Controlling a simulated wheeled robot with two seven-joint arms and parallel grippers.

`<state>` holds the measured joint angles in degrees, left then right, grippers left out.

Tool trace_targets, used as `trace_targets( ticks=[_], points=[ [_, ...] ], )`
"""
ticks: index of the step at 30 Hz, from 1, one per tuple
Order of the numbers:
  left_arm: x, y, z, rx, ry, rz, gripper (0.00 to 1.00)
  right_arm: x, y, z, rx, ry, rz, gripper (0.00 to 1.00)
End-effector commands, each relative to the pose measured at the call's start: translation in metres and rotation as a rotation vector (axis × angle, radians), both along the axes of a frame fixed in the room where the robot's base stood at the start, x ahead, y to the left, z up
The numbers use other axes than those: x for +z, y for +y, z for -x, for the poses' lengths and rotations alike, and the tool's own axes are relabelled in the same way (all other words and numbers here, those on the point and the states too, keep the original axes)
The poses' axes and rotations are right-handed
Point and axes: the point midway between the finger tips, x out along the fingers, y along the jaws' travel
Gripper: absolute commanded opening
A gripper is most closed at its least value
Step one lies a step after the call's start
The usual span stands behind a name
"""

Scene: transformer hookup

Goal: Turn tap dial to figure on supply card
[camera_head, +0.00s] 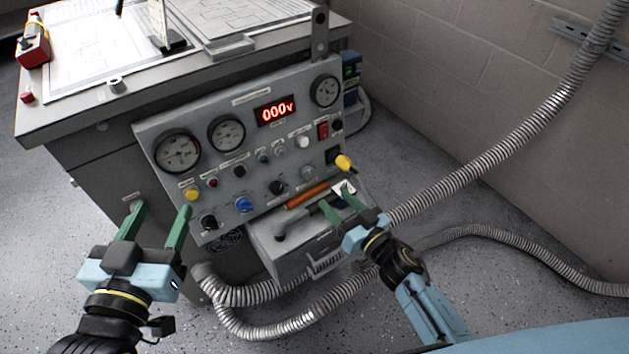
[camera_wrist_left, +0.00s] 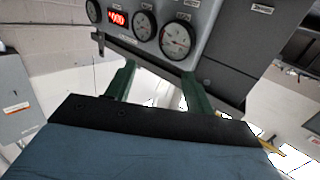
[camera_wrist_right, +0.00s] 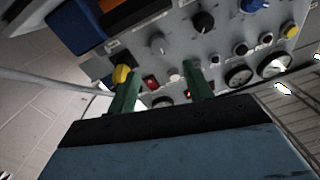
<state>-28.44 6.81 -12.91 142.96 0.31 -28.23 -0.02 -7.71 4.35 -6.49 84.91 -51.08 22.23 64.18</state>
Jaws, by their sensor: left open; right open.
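The grey control panel (camera_head: 258,130) carries several knobs: a black one (camera_head: 209,221), a blue one (camera_head: 243,204), another black one (camera_head: 276,187) and a grey round one (camera_head: 307,172). I cannot tell which is the tap dial, and their markings are too small to read. A small upright card (camera_head: 158,22) stands on the bench top; I cannot tell whether it is the supply card. My left gripper (camera_head: 162,208) is open and empty, in front of the panel's lower left. My right gripper (camera_head: 335,197) is open and empty, over the drawer below the panel's right side.
The red display (camera_head: 276,111) reads 000V, among several gauges (camera_head: 178,151). A yellow-handled part (camera_head: 343,162) juts from the panel's right edge. Corrugated hoses (camera_head: 500,143) run along the right and below.

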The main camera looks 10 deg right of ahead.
Motion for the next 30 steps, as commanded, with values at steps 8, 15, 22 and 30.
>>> trace_targets(
  ticks=[8,15,22,30],
  points=[
    [0.043,-0.008,0.002,-0.019,-0.266,0.082,0.53,-0.001,0.013,-0.031,-0.001,-0.001,0.001,0.51],
    [0.076,-0.011,0.013,-0.030,-0.487,0.152,0.53,-0.002,0.025,-0.056,-0.001,-0.001,0.000,0.51],
    [0.091,-0.009,0.023,-0.033,-0.634,0.195,0.53,-0.002,0.035,-0.078,0.000,0.000,0.000,0.51],
    [0.097,-0.008,0.027,-0.032,-0.690,0.210,0.53,-0.001,0.039,-0.087,-0.001,0.002,0.001,0.51]
  ],
)
